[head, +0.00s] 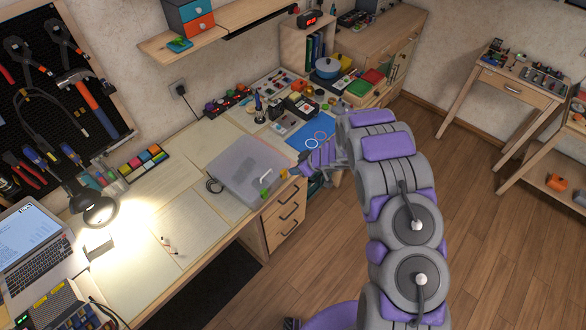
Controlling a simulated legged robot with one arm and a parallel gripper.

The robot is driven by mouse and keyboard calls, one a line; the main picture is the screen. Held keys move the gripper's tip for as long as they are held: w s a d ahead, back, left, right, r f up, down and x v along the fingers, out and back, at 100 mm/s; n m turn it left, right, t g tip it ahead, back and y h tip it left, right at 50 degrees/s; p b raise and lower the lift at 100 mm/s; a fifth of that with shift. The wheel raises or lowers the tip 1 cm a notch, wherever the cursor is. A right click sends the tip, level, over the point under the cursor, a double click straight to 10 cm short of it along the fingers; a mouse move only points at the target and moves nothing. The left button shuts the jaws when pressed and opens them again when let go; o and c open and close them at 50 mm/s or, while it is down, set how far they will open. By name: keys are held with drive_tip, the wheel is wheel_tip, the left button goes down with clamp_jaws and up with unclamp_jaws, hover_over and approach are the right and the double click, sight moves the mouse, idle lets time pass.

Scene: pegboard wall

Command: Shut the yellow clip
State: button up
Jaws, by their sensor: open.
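A clear plastic case (240,168) with a pale handle (266,177) lies on the desk near its right front edge. A small yellow-green clip (263,195) shows on the front side of the case, left of the handle. A second small yellow-orange piece (284,174) sits at the right front corner. Both are too small to tell whether they are open or shut. My gripper (312,168) is open, just right of the case and apart from the yellow-green clip. My wrist partly hides its fingers, and I see nothing held in it.
A blue mat (310,136) with rings lies behind my gripper. A drawer unit (286,218) stands below the desk edge. A lit lamp (95,208) and a laptop (30,250) are at the left. The desktop left of the case is mostly clear.

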drive_tip(key=v, duration=0.7)
drive_tip(key=shift+d, duration=0.15)
idle(0.3)
